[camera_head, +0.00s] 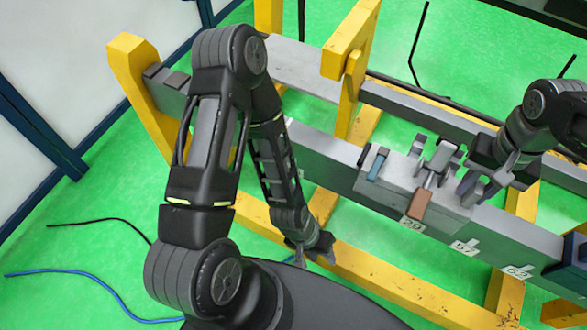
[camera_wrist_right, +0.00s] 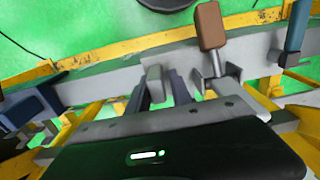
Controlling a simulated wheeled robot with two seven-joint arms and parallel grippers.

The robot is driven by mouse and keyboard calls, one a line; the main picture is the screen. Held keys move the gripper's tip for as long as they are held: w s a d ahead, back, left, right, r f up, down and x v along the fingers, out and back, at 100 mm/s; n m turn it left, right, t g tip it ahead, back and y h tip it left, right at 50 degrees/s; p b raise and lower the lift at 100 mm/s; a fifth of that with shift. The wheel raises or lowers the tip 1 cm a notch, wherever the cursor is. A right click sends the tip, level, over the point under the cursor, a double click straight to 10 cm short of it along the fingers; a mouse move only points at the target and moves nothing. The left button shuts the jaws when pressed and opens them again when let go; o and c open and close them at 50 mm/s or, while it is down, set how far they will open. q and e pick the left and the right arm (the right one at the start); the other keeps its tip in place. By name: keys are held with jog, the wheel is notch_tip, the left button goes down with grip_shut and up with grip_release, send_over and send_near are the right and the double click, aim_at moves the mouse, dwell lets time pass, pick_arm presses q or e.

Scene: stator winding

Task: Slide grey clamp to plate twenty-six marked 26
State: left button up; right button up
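My right gripper (camera_head: 478,188) is at the beam, right of the brown-handled clamp. In the right wrist view, the grey clamp's handle (camera_wrist_right: 155,82) stands between its two dark fingers (camera_wrist_right: 158,94). I cannot tell whether both fingers press on it. The clamp's lower part is hidden. White number plates line the beam's front: one (camera_head: 412,223) seems to read 20 or 26, and two others (camera_head: 465,247) (camera_head: 518,271) lie further right, their numbers hard to read. My left gripper (camera_head: 316,254) hangs low, away from the beam, its fingers apart and empty.
A brown-handled clamp (camera_head: 422,203) and a blue-handled clamp (camera_head: 376,165) sit left of my right gripper. A dark blue block (camera_head: 570,252) is at the beam's right end. The grey beam (camera_head: 500,232) rests on yellow frames (camera_head: 400,288). The beam's front right looks clear.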

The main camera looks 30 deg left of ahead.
aim_at(390, 168)
jog(key=shift+w+a+b, duration=0.1)
jog(key=shift+a+b, duration=0.3)
jog(key=shift+a, duration=2.15)
jog(key=a, duration=0.4)
jog(key=shift+a, duration=0.1)
jog(key=shift+w+a, duration=0.15)
jog(key=shift+a, duration=3.3)
